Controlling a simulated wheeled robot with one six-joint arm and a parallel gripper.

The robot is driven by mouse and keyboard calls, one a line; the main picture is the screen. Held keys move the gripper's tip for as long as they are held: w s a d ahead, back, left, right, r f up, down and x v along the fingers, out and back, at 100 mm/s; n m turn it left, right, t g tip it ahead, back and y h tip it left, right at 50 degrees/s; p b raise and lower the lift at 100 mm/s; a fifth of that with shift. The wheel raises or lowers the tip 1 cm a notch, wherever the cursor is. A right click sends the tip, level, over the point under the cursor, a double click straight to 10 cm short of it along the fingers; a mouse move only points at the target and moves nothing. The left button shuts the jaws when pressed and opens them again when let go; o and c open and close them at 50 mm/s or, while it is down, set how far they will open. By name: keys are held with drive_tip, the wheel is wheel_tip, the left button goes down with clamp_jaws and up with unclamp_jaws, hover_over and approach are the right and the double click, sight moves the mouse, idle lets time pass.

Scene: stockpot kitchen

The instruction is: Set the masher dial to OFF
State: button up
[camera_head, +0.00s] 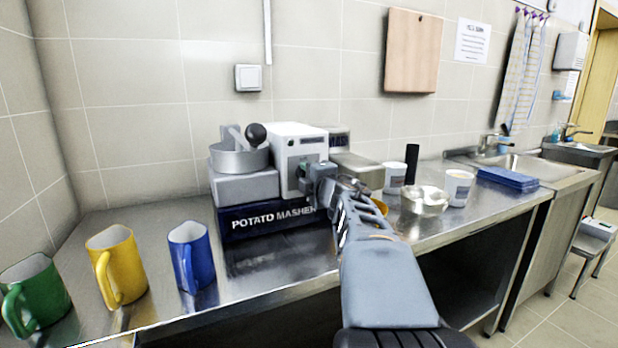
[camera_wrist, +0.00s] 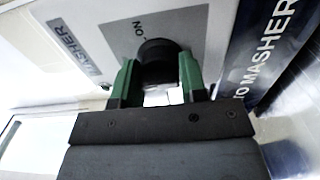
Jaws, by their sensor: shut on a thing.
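The potato masher (camera_head: 305,147) is a white and grey machine on a dark blue base lettered POTATO MASHER. It stands on the metal counter against the tiled wall. In the wrist view its black round dial (camera_wrist: 158,52) sits on a grey plate, with ON printed beside it. My gripper (camera_wrist: 156,78) is shut on the dial, one green finger on each side. In the head view my gripper (camera_head: 318,178) is at the machine's front face and covers the dial. The dial's pointer and an OFF mark are not readable.
Green (camera_head: 36,293), yellow (camera_head: 117,266) and blue (camera_head: 191,256) mugs stand on the counter (camera_head: 285,262) at left. White cups (camera_head: 459,187), a metal bowl (camera_head: 424,201) and a blue item (camera_head: 508,178) stand right of my arm. A sink lies further right.

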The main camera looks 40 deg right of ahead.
idle(0.4)
drive_tip(key=o, duration=0.9)
drive_tip(key=shift+c, duration=0.2)
drive_tip(key=s+a+p, duration=0.2)
drive_tip(key=s, duration=1.1)
drive_tip(key=shift+s+a+p, duration=0.3)
drive_tip(key=shift+a+p, duration=0.05)
drive_tip(key=shift+w+r, duration=0.1)
